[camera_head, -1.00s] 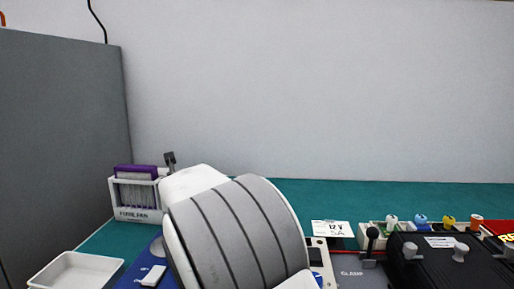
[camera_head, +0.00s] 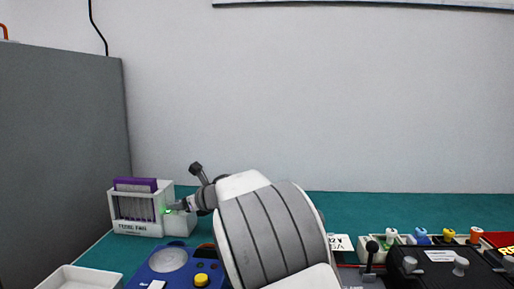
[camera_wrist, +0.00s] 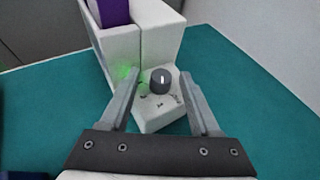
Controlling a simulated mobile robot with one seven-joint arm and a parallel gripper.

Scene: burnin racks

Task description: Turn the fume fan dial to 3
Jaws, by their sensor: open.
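The fume fan (camera_head: 139,210) is a white box with a purple top and a grille at the back left of the bench. In the wrist view its white housing (camera_wrist: 161,45) carries a dark round dial (camera_wrist: 160,80) with a white pointer line. Small marks sit around the dial, too small to read. A green light glows left of the dial. My gripper (camera_wrist: 157,84) is open, with one finger on each side of the dial and apparent gaps to it. In the head view my gripper (camera_head: 172,209) is at the right side of the fan, partly hidden.
A white tray (camera_head: 80,277) and a blue unit with a yellow knob (camera_head: 201,280) are at the front left. A grey partition (camera_head: 62,150) borders the left.

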